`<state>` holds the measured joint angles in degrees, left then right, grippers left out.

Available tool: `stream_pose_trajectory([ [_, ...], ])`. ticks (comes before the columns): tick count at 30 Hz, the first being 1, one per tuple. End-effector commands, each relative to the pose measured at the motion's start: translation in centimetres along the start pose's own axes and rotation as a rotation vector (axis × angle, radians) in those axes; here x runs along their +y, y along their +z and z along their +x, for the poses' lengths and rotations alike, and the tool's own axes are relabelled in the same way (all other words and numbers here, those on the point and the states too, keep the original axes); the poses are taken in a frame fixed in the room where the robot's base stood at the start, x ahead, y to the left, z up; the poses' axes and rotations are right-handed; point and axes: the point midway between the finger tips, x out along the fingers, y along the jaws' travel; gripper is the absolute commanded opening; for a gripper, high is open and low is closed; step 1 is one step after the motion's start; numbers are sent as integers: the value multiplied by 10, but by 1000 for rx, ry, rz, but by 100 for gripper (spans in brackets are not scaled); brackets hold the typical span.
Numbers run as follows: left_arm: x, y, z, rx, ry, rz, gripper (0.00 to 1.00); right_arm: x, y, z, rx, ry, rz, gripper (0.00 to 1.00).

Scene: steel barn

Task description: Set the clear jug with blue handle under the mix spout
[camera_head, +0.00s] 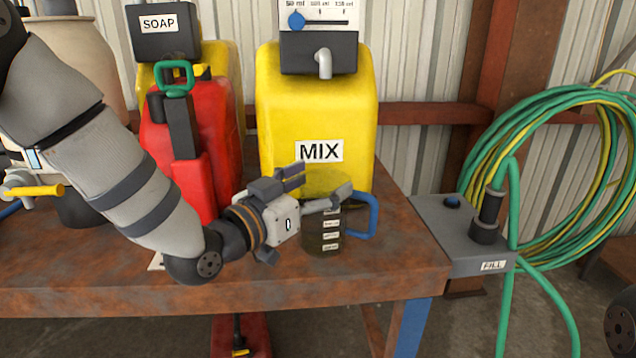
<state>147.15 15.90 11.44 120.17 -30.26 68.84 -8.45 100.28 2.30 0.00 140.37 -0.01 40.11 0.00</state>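The clear jug (322,241) has white label strips and a blue handle (373,214) on its right side. It stands upright on the rusty table, in front of the yellow container labelled MIX (285,115). The mix spout (323,63) sticks out of the dark box above that container, well above the jug in the picture. My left gripper (313,188) is at the jug's upper left, one finger crossing in front of its upper part and the other towards its far left side. Contact between fingers and jug is unclear. My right gripper is out of view.
A red can (219,130) with a green handle stands left of the mix container, before a yellow SOAP container (215,58). A grey FILL box (462,230) sits at the rusty table's (410,262) right edge. Green hose (478,130) hangs coiled beyond it.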

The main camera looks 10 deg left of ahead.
Motion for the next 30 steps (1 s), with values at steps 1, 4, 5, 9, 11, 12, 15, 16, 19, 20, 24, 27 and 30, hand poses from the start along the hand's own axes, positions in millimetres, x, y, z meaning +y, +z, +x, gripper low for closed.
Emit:
stream_pose_trajectory([
  [1,0,0,0,0,0,0,87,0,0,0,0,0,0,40],
  [4,0,-1,0,1,0,1,87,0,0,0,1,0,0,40],
  [5,0,-1,0,1,0,1,87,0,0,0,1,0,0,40],
  [9,0,-1,0,2,0,1,87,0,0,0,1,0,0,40],
  [11,0,-3,0,3,0,1,87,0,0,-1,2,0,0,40],
  [12,0,-3,-2,3,0,1,87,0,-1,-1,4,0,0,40],
  [15,0,-5,-18,4,-2,2,87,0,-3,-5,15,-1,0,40],
  [16,0,-6,-24,5,-2,2,87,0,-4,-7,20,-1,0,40],
  [19,0,-7,-51,7,-1,2,87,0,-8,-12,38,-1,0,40],
  [20,0,-8,-59,7,-3,2,87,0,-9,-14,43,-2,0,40],
  [24,0,-7,-94,7,-2,2,87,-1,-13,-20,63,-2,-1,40],
  [27,0,-5,-110,6,-1,2,87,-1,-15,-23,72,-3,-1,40],
  [30,0,-4,-118,4,0,2,87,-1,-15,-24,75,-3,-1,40],
])
